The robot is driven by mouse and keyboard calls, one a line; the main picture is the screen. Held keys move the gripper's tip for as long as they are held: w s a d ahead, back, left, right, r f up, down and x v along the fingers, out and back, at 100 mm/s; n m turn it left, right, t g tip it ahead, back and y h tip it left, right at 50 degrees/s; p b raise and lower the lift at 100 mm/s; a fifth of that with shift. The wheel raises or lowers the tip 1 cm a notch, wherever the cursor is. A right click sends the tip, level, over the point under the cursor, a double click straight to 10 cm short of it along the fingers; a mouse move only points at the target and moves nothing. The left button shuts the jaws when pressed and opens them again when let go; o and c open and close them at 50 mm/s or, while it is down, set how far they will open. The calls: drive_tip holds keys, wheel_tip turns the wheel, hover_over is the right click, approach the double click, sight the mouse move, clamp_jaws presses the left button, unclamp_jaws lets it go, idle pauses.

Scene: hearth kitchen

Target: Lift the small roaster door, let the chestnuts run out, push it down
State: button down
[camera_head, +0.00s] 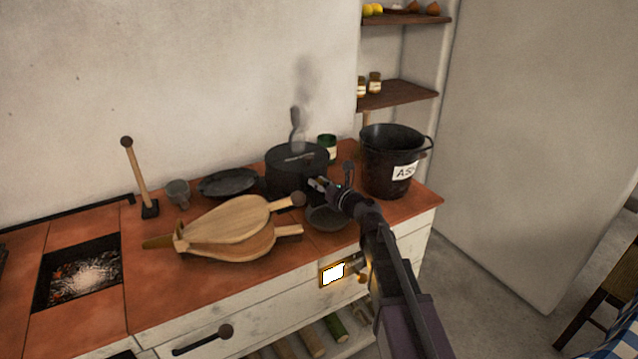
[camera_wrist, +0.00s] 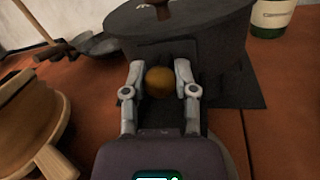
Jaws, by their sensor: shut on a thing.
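The roaster (camera_head: 284,182) is a dark round drum with a lid and a rising handle, at the back of the counter. It fills the top of the wrist view (camera_wrist: 215,32). A dark panel, apparently its small door (camera_wrist: 150,50), is on the side facing me. My gripper (camera_head: 318,185) is shut on a round brown knob (camera_wrist: 160,82) in front of that panel; the fingers sit on either side of it. The door's lower edge is hidden, so I cannot tell how far it is raised. A shallow dark bowl (camera_head: 327,220) stands below my gripper. No chestnuts are visible.
Wooden bellows (camera_head: 230,228) lie left of the roaster. A dark pan (camera_head: 228,182), a grey cup (camera_head: 178,192) and an upright wooden-handled tool (camera_head: 138,175) stand behind. An ash bucket (camera_head: 388,180) and a green tin (camera_head: 327,148) are to the right. Glowing embers (camera_head: 85,276) fill a pit at left.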

drive_tip(key=shift+r+p, duration=1.85)
drive_tip(key=shift+r, duration=0.2)
drive_tip(key=shift+w, duration=0.1)
drive_tip(key=shift+c, duration=1.9)
unclamp_jaws()
drive_tip(key=v, duration=1.2)
drive_tip(key=shift+a, duration=0.1)
